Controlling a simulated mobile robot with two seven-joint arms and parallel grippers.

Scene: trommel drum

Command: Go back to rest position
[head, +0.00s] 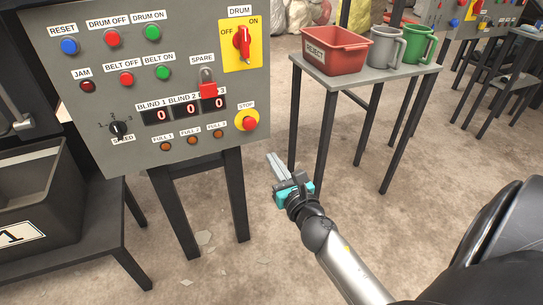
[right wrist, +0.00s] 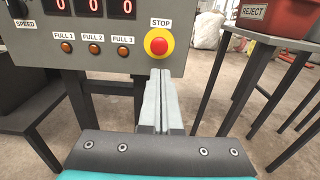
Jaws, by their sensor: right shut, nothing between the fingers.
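My right gripper (head: 278,167) is in the lower middle of the head view, with its arm coming in from the lower right. Its fingers are shut together with nothing between them. It is in the open air to the right of the control panel (head: 90,60) and below its STOP button. In the right wrist view the closed fingers (right wrist: 157,85) point toward the panel, just below the red STOP button (right wrist: 157,41); a gap cannot be measured there. My left gripper is not in view.
A small table (head: 386,78) at the upper right bears a red REJECT bin (head: 336,58), a grey mug (head: 385,47) and a green mug (head: 418,46). A dark bin (head: 60,185) stands on a low table at the left. Bare floor (head: 240,270) lies around my right arm.

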